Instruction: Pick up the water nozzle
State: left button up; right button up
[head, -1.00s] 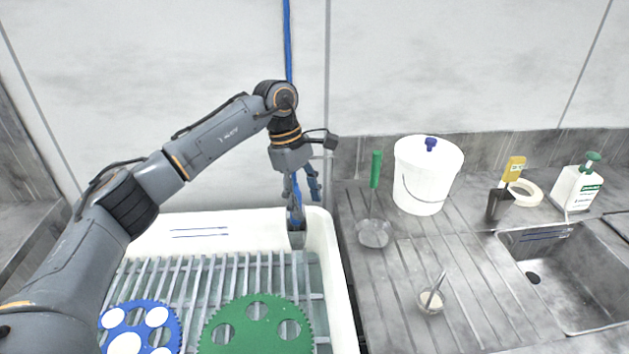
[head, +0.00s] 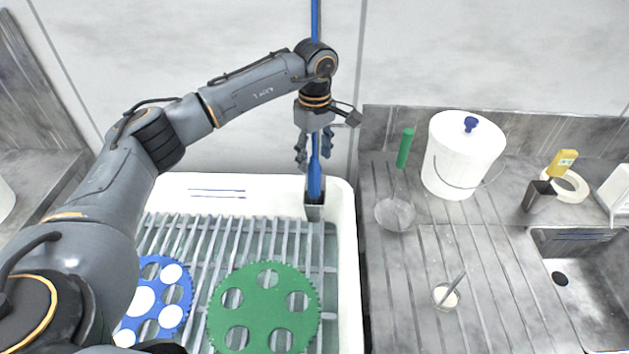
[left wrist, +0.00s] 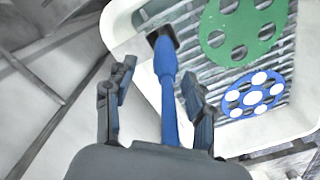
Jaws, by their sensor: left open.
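The water nozzle (head: 315,178) is blue and stands upright in a grey metal holder (head: 314,212) at the back right corner of the white basin. A blue hose runs up the wall above it. My left gripper (head: 314,158) is open, pointing down over the nozzle, with one finger on each side of it. In the left wrist view the nozzle (left wrist: 166,88) lies between the spread fingers of my left gripper (left wrist: 155,85), with gaps on both sides. My right gripper is not in view.
The white basin (head: 348,260) holds a slatted rack with a green platen (head: 262,310) and a blue platen (head: 183,300). On the counter to the right stand a white bucket (head: 455,160), a green-handled tool (head: 404,150), a small cup (head: 445,296) and a sink (head: 580,290).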

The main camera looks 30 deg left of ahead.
aim_at(314, 174)
pick_arm(q)
jog(key=shift+s+f+p, duration=0.2)
jog(key=shift+f+p, duration=0.2)
jog(key=shift+f, duration=0.2)
jog(key=f, duration=0.1)
jog(key=f+p, duration=0.1)
jog(key=f, duration=0.1)
jog(key=shift+s+d+f, duration=0.1)
jog(key=shift+s+f, duration=0.1)
jog(key=shift+f, duration=0.05)
jog(key=shift+f+p, duration=0.3)
jog(key=shift+f, duration=0.1)
grip_shut()
